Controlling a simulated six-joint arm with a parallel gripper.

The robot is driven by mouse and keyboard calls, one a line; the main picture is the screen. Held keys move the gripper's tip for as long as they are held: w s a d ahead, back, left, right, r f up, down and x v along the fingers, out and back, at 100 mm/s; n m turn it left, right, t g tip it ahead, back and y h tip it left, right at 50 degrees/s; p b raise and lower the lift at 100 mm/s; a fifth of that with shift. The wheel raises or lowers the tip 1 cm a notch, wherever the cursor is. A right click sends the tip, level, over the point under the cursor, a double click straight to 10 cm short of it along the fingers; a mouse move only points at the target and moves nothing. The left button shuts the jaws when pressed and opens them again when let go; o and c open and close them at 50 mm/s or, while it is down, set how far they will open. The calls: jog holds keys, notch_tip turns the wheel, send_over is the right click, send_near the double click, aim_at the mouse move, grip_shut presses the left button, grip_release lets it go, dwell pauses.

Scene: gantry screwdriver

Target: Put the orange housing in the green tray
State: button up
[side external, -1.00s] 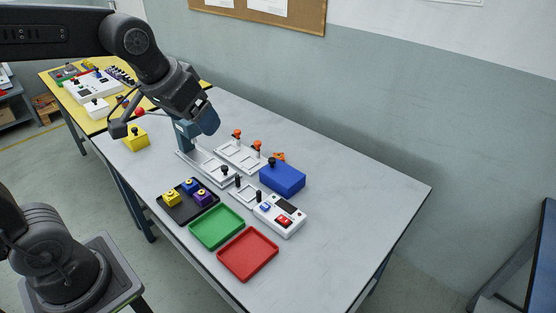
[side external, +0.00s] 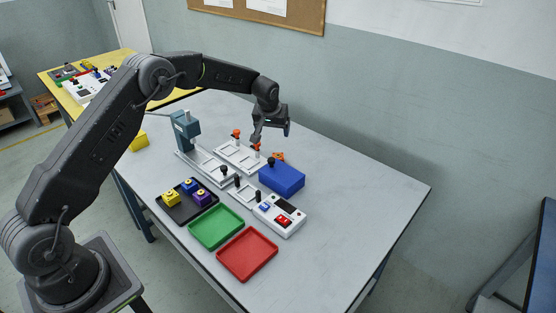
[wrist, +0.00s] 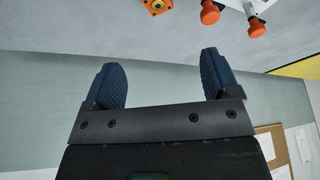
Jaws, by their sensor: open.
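The orange housing (side external: 279,156) lies on the table behind the blue box, partly hidden by it in the side view. In the wrist view the housing (wrist: 158,5) is cut off by the top edge. The green tray (side external: 216,228) lies empty near the front edge of the table. My gripper (side external: 271,134) is open and empty, above the back of the table near the housing and apart from it. In the wrist view its two blue fingers (wrist: 160,75) stand wide apart with nothing between them.
A blue box (side external: 282,179) with a black knob stands in front of the housing. White fixtures with orange knobs (side external: 236,158) and a blue-grey press (side external: 187,130) are to the left. A red tray (side external: 247,254), a black tray of blocks (side external: 184,211) and a switch box (side external: 280,215) surround the green tray.

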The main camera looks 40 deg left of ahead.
send_over(278, 154)
jog(key=s+d, duration=0.1)
jog(key=s, duration=0.2)
jog(key=f, duration=0.9)
jog(key=shift+w+d+f, duration=0.1)
jog(key=shift+w, duration=0.15)
jog(key=shift+x, duration=2.5)
jog(key=shift+w+d, duration=0.1)
jog(key=shift+c, duration=0.4)
jog(key=c, duration=1.2)
